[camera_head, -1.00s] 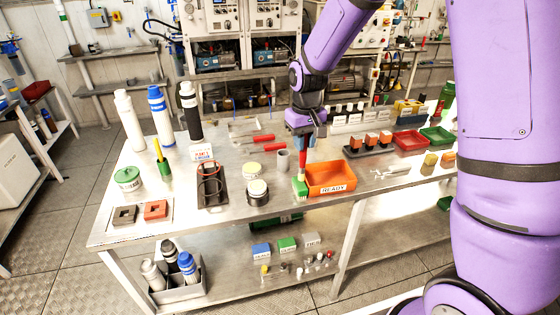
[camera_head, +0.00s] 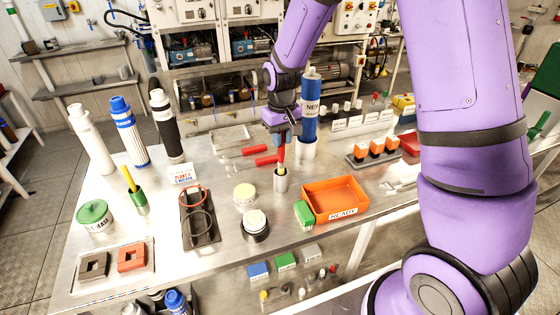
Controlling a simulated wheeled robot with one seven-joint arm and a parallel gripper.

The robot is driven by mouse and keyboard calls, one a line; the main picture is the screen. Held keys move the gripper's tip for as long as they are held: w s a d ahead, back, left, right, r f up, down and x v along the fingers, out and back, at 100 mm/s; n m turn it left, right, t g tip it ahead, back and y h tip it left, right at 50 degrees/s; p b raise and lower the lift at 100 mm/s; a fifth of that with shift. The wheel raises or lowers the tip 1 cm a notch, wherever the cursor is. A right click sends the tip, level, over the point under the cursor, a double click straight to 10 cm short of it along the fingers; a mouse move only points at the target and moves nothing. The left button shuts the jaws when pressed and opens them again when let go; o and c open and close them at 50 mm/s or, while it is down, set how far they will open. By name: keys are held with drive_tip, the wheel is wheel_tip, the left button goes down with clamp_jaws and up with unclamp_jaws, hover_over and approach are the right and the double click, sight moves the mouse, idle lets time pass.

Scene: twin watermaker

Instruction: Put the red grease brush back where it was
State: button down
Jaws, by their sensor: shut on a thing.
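The red grease brush (camera_head: 282,152) hangs upright below my gripper (camera_head: 283,133), which is shut on its upper end. The brush's lower end is at the mouth of the small grey cup (camera_head: 281,183). I cannot tell how far it is inside. A yellow brush (camera_head: 129,179) stands in a green cup (camera_head: 138,201) at the left of the bench.
An orange READY tray (camera_head: 335,200) and a green block (camera_head: 304,213) are right of the cup. A blue filter (camera_head: 311,105) stands close behind my gripper. Red-handled tools (camera_head: 256,151) lie to the left. Round tins (camera_head: 255,224) stand in front.

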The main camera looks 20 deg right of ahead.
drive_tip(key=shift+f, duration=3.1)
drive_tip(key=c, duration=1)
unclamp_jaws()
wheel_tip(320, 180, up, 12)
drive_tip(key=shift+r, duration=0.25)
wheel_tip(320, 180, up, 8)
drive_tip(key=t, duration=0.1)
hover_over(281, 162)
drive_tip(key=s+d, duration=0.2)
drive_tip(key=s, duration=0.3)
drive_tip(key=s+d+r+m+t, duration=0.1)
drive_tip(key=s+d+r, duration=0.1)
drive_tip(key=s+r, duration=0.4)
drive_tip(key=s+d+r+t, duration=0.2)
drive_tip(key=s+r, duration=0.2)
drive_tip(key=s, duration=0.5)
drive_tip(key=shift+m+t, duration=0.4)
drive_tip(key=shift+t, duration=0.2)
drive_tip(key=s, duration=0.5)
drive_tip(key=s+d+r, duration=0.1)
drive_tip(key=s, duration=0.2)
drive_tip(key=shift+s+d+r, duration=0.1)
drive_tip(key=shift+s, duration=0.2)
